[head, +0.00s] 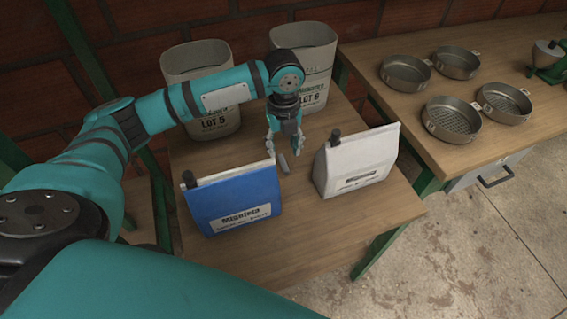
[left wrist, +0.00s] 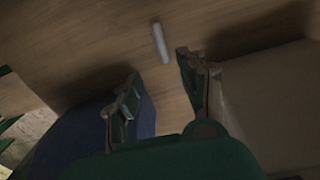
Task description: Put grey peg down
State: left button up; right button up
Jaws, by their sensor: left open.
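The grey peg (head: 284,163) lies on the wooden table between the blue bag and the white bag. In the left wrist view the grey peg (left wrist: 160,43) lies on the bare wood, beyond the fingertips and apart from them. My left gripper (head: 284,149) points down just above and behind the peg. In the left wrist view my left gripper (left wrist: 158,72) has its two fingers spread with nothing between them. My right gripper does not show in either view.
The blue bag (head: 234,198) stands left of the peg and the white bag (head: 357,162) right. Two open sacks, LOT 5 (head: 216,119) and LOT 6 (head: 316,94), stand behind. Several round sieves (head: 452,120) sit on the right-hand table. The front table edge is clear.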

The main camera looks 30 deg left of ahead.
aim_at(286, 167)
pick_arm(q)
jog(key=f, duration=0.7)
jog(key=shift+w+d+f, duration=0.1)
jog(key=shift+d+f, duration=0.15)
jog(key=shift+f, duration=0.15)
jog(key=c, duration=0.9)
